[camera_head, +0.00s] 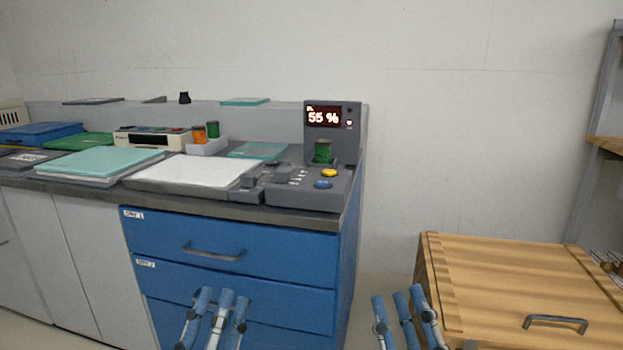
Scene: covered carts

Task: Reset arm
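My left gripper (213,318) is at the bottom of the head view, in front of the blue drawers. Its blue and grey fingers point up and stand apart, with nothing seen between them. My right gripper (408,316) is at the bottom, right of the drawer cabinet and close to the left side of the wooden box. Its fingers also stand apart and hold nothing that I can see. Both arms below the grippers are cut off by the lower edge.
A blue drawer cabinet (240,246) stands under a dark counter (205,202). On it are a grey device (340,130) reading 55 %, a green spool (322,151) and a white board (190,172). A wooden box (520,280) with a handle stands at right. A shelf (606,143) is behind it.

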